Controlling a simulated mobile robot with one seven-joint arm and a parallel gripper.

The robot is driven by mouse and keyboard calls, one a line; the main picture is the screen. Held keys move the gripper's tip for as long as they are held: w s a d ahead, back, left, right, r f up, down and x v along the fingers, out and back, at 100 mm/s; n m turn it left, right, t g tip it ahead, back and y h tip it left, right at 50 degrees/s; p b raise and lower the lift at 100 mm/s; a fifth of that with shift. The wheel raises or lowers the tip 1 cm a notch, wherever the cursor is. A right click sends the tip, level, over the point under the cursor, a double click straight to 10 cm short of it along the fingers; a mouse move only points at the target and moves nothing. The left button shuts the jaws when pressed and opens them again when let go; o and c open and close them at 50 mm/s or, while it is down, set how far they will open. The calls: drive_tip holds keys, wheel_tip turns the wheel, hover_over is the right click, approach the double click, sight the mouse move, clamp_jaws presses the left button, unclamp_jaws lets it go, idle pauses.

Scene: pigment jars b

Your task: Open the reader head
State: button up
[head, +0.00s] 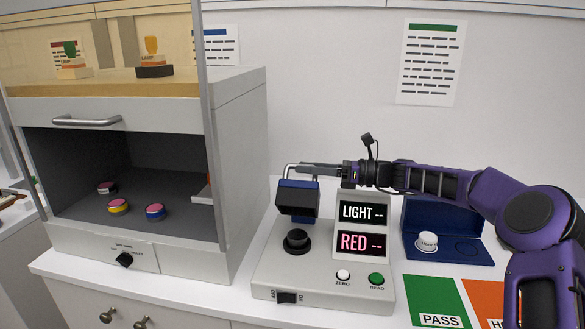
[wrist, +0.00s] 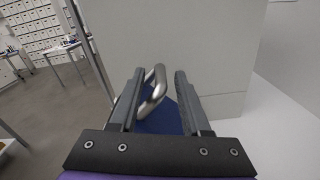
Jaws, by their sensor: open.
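The reader (head: 325,277) is a pale grey bench unit. Its reader head (head: 297,199) is a dark block with a blue top, held above a black round port (head: 297,240). A bent metal handle (head: 288,169) rises from the head's top. My gripper (head: 299,168) reaches in from the right at handle height, with its fingers pointing left. In the wrist view the handle (wrist: 153,90) shows between the two open fingers (wrist: 157,97), nearer the left one. Part of the blue head (wrist: 160,122) shows below it. Whether a finger touches the handle I cannot tell.
A display (head: 361,228) reads LIGHT and RED with dashes. A grey cabinet (head: 237,150) stands close left, with several jars inside. A blue case (head: 447,247) with a white puck (head: 427,241) lies right, behind a green PASS mat (head: 436,298) and an orange mat (head: 487,295).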

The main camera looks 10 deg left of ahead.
sight(293, 167)
drive_tip(key=shift+s+a, duration=0.1)
drive_tip(key=shift+a, duration=2)
clamp_jaws()
drive_tip(key=shift+d+f, duration=0.1)
drive_tip(key=shift+d, duration=0.05)
